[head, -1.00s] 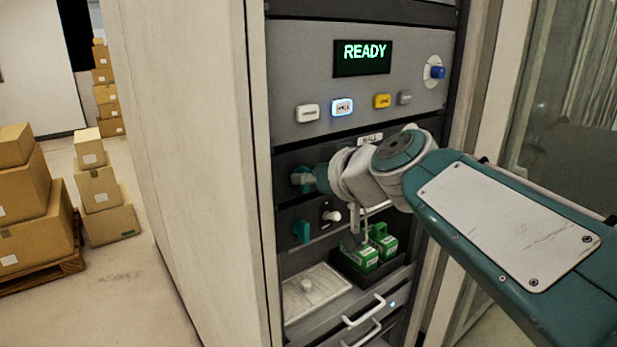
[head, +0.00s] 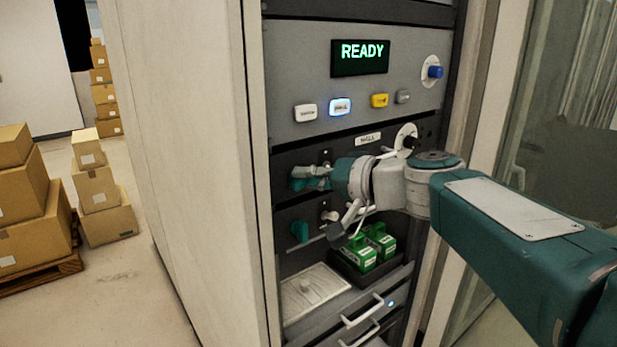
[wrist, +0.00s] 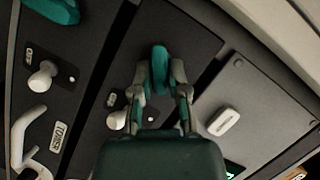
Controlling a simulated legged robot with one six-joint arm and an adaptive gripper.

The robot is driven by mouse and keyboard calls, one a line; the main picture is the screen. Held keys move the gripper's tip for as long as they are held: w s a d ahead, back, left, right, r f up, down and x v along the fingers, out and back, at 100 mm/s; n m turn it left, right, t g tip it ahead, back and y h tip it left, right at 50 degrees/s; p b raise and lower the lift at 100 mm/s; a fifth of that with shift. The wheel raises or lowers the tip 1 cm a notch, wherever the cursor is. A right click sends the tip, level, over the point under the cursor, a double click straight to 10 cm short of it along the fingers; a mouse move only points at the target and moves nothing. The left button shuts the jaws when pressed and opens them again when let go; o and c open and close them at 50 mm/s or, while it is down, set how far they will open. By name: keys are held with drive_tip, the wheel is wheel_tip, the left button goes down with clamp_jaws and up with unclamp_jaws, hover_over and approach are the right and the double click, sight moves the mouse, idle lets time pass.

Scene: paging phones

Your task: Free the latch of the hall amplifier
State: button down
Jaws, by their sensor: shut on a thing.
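The hall amplifier (head: 284,162) is a dark rack module under a white HALL label (head: 368,139). Its teal latch (head: 314,184) is at the module's left end. My gripper (head: 312,176) is shut on this latch. In the wrist view, the two grey fingers of my gripper (wrist: 161,78) pinch the teal latch (wrist: 160,65) from both sides. The latch lies tilted against the module's edges there. A white knob (wrist: 117,120) sits on the module near my fingers. My wrist hides much of the module's front in the head view.
Below is another module with a teal latch (head: 300,230) and white knob (head: 330,215). A tray of green blocks (head: 362,256), a pale panel (head: 312,292) and drawer handles (head: 363,311) lie lower. Above is a READY screen (head: 361,57) with lit buttons. Glass stands at right.

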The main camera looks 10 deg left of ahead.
drive_tip(key=m+y, duration=0.1)
drive_tip(key=m, duration=0.2)
drive_tip(key=f+m+y, duration=0.1)
drive_tip(key=m, duration=0.1)
drive_tip(key=shift+w+m, duration=0.1)
drive_tip(key=shift+m, duration=0.3)
drive_tip(key=shift+y, duration=0.3)
drive_tip(key=c, duration=0.6)
unclamp_jaws()
drive_tip(key=shift+c, duration=0.2)
drive_tip(key=shift+a+r, duration=0.1)
drive_tip(key=shift+a, duration=0.1)
drive_tip(key=v, duration=1.2)
